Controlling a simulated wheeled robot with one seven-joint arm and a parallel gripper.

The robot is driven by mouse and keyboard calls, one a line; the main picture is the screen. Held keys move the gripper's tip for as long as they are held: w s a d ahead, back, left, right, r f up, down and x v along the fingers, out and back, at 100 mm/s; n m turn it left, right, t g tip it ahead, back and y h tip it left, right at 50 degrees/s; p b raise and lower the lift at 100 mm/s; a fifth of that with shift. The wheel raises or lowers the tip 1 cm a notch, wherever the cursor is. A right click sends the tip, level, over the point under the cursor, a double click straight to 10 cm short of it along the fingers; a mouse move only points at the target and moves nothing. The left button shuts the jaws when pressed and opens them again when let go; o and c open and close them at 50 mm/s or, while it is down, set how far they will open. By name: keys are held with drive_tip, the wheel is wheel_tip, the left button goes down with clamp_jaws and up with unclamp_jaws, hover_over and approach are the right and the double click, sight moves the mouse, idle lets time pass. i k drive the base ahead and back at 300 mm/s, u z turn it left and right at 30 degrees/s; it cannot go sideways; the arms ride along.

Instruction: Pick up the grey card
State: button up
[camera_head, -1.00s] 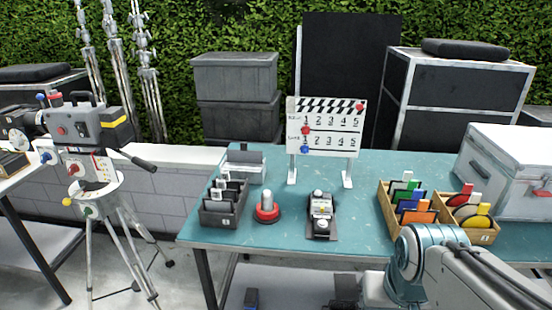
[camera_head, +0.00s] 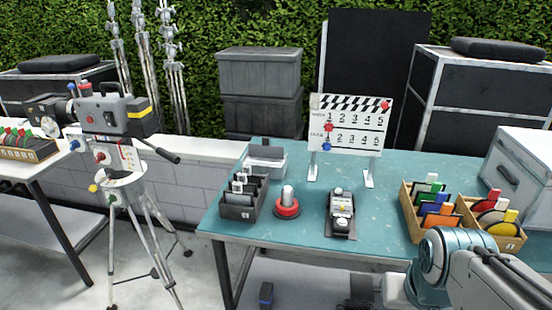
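A dark open box (camera_head: 238,212) stands at the left front of the teal table (camera_head: 400,166). It holds several dark and grey upright cards (camera_head: 240,197), some with white tabs. I cannot tell for sure which is the grey card. Behind it, a light grey holder (camera_head: 267,168) carries a darker grey flat piece (camera_head: 266,152). My arm shows at the lower right, in front of the table. My gripper is out of view.
A red button (camera_head: 287,208) and a black-and-silver device (camera_head: 341,213) stand beside the dark box. A slate board (camera_head: 350,126) stands behind. Wooden boxes (camera_head: 412,227) of coloured cards and a metal case (camera_head: 519,172) are right. A camera on a tripod (camera_head: 122,190) stands left.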

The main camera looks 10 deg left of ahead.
sight(264, 150)
drive_tip(key=k, duration=0.6)
drive_tip(key=u, duration=0.55)
drive_tip(key=i, duration=0.55)
drive_tip(key=u, duration=0.45)
drive_tip(key=i, duration=1.55)
drive_tip(key=z, duration=0.65)
